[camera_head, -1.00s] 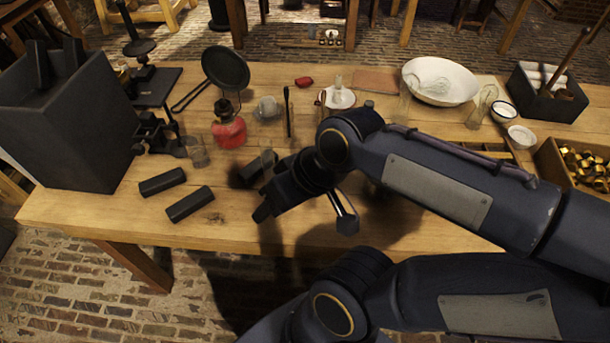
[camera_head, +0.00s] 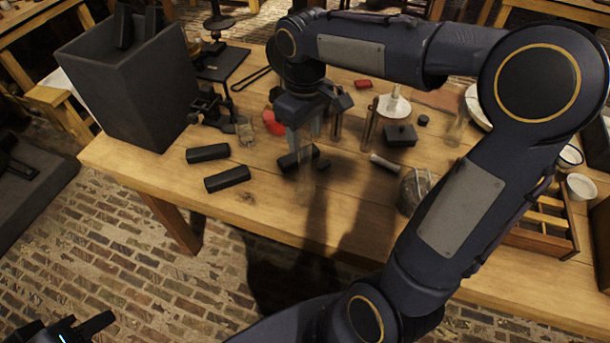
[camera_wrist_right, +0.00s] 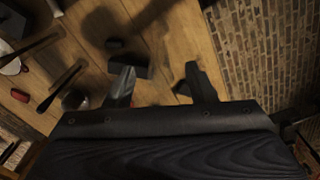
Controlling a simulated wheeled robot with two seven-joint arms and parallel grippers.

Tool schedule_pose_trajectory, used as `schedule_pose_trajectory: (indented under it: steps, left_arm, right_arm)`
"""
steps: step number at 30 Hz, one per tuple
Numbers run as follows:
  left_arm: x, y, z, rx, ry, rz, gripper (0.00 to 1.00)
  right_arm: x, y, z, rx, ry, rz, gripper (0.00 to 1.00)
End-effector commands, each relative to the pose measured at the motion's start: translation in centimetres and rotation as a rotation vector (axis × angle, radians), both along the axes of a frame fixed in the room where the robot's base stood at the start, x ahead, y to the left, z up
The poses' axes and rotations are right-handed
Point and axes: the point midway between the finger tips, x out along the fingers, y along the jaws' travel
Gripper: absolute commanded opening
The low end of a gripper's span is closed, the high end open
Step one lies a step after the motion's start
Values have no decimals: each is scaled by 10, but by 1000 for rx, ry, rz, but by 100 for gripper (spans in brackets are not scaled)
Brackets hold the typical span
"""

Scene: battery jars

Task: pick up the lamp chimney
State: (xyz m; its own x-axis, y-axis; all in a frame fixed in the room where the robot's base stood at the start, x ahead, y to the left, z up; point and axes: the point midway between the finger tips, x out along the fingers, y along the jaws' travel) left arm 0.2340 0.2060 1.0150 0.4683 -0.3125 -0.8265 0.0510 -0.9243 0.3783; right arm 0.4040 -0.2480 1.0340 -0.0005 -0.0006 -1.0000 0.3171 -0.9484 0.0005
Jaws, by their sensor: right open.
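A clear, upright glass piece (camera_head: 457,128) that may be the lamp chimney stands near the white bowl in the head view, partly beside my right arm; I cannot tell for certain which glass it is. My right gripper (camera_head: 305,140) points down over the middle of the table, left of that glass and apart from it. The wrist view shows this gripper (camera_wrist_right: 157,72) open and empty, with a dark block (camera_wrist_right: 129,64) on the table beyond its fingers. My left gripper (camera_head: 60,328) is at the bottom left corner, away from the table and cut by the frame.
Two black bars (camera_head: 208,153) lie at the table's front left; another (camera_head: 298,158) lies below my right gripper. A glass jar (camera_head: 413,190) stands beside my right forearm. A white bowl (camera_head: 477,108) is partly hidden by the arm. A big dark bin (camera_head: 135,85) stands left.

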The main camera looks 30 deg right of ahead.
Motion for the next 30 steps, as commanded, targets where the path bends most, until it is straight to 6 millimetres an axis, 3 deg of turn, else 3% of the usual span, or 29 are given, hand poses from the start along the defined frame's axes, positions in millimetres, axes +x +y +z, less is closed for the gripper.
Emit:
schedule_pose_trajectory:
  steps: [6,14,25,30]
  left_arm:
    - [0,0,1,0,0,0,36]
    - [0,0,1,0,0,0,36]
    - [0,0,1,0,0,0,36]
    - [0,0,1,0,0,0,36]
  right_arm:
    - [-1,0,-30,-1,2,0,50]
    - [0,0,-33,0,0,-1,50]
    - [0,0,-33,0,-1,-1,4]
    - [0,0,-33,0,-1,-1,1]
